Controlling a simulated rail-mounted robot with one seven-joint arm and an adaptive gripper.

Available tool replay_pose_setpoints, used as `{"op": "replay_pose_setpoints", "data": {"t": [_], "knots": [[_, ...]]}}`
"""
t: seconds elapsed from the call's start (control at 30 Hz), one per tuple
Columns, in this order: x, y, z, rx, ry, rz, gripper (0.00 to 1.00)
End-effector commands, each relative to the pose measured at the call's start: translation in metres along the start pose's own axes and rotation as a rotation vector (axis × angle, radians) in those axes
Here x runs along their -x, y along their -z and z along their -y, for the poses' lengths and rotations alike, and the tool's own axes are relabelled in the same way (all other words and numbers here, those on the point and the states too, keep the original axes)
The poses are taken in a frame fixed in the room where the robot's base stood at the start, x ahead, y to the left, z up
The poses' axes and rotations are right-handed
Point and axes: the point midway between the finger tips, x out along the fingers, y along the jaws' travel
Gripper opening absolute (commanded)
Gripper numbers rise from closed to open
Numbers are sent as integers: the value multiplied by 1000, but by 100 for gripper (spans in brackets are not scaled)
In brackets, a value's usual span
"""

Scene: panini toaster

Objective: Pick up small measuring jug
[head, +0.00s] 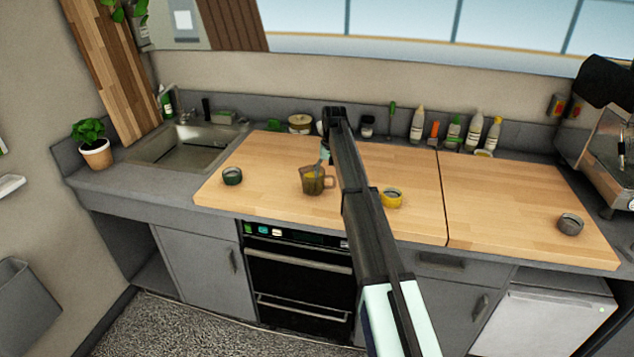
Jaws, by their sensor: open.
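The small measuring jug (310,187) is a brown, see-through jug with its handle on the right. It stands upright on the wooden worktop (270,200), left of my arm. My gripper (319,168) points down at the jug's top, at the rim on the handle side. It is small in the view and partly hidden by my arm. The gripper is open and holds nothing that I can see. I cannot tell whether its fingertips touch the jug or reach inside it.
A dark green cup (232,176) stands left of the jug, a yellow cup (391,198) to the right. A grey cup (570,224) is far right. Bottles (474,130) line the back. A sink (185,147) is at left. Bare worktop surrounds the jug's front.

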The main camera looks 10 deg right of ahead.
Motion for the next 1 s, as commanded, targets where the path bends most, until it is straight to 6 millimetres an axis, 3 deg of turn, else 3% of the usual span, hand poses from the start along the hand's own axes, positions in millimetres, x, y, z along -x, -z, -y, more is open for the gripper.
{"op": "replay_pose_setpoints", "data": {"t": [0.3, 0.57, 0.77, 0.8, 1.0], "knots": [[-36, -2, 1, 0, 0, 1, 72], [-41, -1, 1, 0, 0, -1, 72], [-41, -1, 1, 0, 0, -1, 4], [-41, -2, 1, 0, 0, 0, 0], [-41, -1, 1, 0, 0, -1, 0]]}}
